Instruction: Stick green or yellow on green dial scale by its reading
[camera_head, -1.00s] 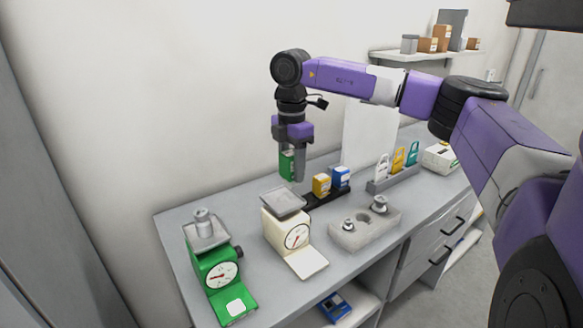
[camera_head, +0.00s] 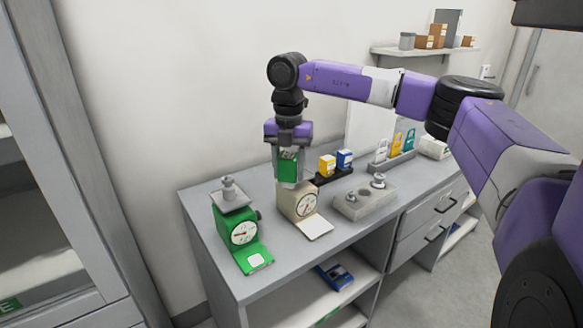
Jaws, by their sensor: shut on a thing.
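The green dial scale (camera_head: 239,232) stands at the left end of the table, with a metal weight (camera_head: 229,186) on its pan. Its round white dial faces forward; the needle is too small to read surely. A pale blank patch (camera_head: 256,260) lies on its front plate. My gripper (camera_head: 288,181) is shut on a green block-like sticker dispenser (camera_head: 287,168), held in the air above and in front of the cream dial scale's pan. A yellow dispenser (camera_head: 327,165) and a blue dispenser (camera_head: 345,159) stand in a dark rack behind, to the right.
The cream dial scale (camera_head: 299,202) stands right of the green one. A grey block (camera_head: 365,203) with weights stands further right. Coloured padlock-shaped tags (camera_head: 397,146) stand at the back. A blue device (camera_head: 335,276) lies on the shelf below.

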